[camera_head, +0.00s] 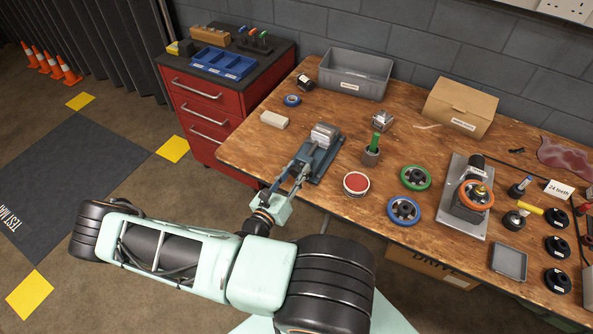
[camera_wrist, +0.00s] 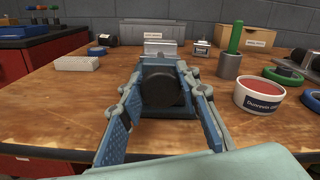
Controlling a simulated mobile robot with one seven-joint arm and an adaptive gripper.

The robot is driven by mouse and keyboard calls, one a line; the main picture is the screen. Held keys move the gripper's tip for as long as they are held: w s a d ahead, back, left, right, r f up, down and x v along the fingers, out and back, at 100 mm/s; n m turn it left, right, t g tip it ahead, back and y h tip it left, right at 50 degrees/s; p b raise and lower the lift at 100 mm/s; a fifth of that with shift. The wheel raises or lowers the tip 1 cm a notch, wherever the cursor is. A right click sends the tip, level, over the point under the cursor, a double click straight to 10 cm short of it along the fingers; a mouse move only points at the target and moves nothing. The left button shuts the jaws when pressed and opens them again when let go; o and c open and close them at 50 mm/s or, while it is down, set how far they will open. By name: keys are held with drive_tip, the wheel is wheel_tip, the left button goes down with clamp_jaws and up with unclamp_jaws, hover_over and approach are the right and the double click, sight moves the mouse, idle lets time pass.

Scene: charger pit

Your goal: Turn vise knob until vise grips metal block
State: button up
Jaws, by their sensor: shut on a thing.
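The blue-grey vise (camera_head: 320,160) lies on the wooden bench near its front edge. The pale metal block (camera_head: 324,132) sits at the vise's far end; its top also shows beyond the knob in the wrist view (camera_wrist: 160,48). I cannot tell whether the vise jaws touch the block. The dark round vise knob (camera_wrist: 160,82) faces the wrist camera. My gripper (camera_head: 287,180) reaches in from the front edge and is shut on the knob, one finger on each side. The knob hides most of the vise behind it in the wrist view.
A white block (camera_head: 274,119) and blue tape (camera_head: 291,99) lie left of the vise. A green-handled tool in a grey cup (camera_head: 371,156) and a red-topped tin (camera_head: 356,184) stand to the right. A grey bin (camera_head: 355,73) is behind.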

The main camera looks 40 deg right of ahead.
drive_tip(key=o, duration=1.2)
drive_tip(key=shift+c, duration=0.2)
drive_tip(key=shift+a, duration=0.15)
drive_tip(key=v, duration=1.2)
